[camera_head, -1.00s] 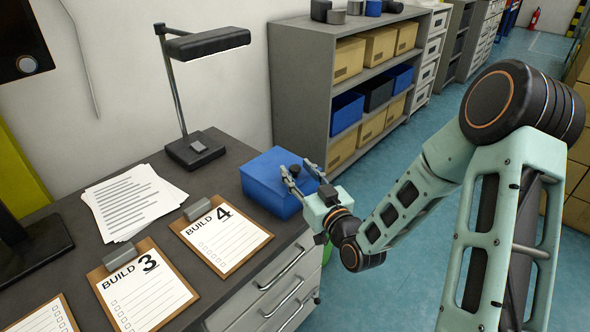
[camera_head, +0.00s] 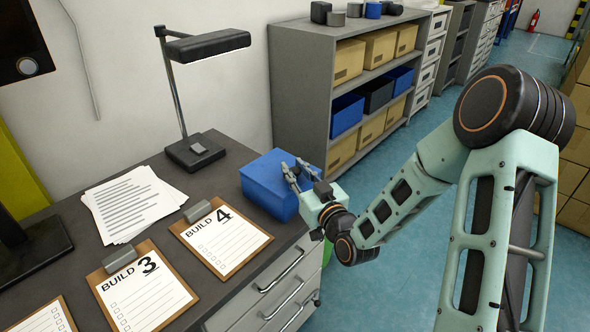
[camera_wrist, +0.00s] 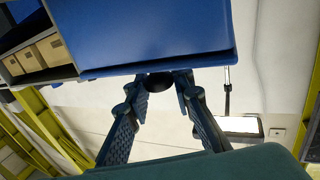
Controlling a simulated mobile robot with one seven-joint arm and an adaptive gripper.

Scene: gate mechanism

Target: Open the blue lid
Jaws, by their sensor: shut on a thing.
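The blue box (camera_head: 254,184) stands at the far right corner of the dark desk, and its blue lid (camera_head: 268,166) looks down on it. In the wrist view the blue lid (camera_wrist: 155,35) fills the top, with a small dark knob (camera_wrist: 160,81) at its edge. My gripper (camera_head: 297,173) reaches in from the right at the box's right side. In the wrist view my gripper (camera_wrist: 160,84) has its fingertips on either side of the knob, shut on it. The fingers and gripper body hide the knob in the head view.
A lamp (camera_head: 194,150), papers (camera_head: 130,203) and clipboards (camera_head: 222,238) lie to the left on the desk. A grey shelf (camera_head: 300,85) with bins stands behind. Drawers with metal handles (camera_head: 281,270) are below the box. Open floor lies to the right.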

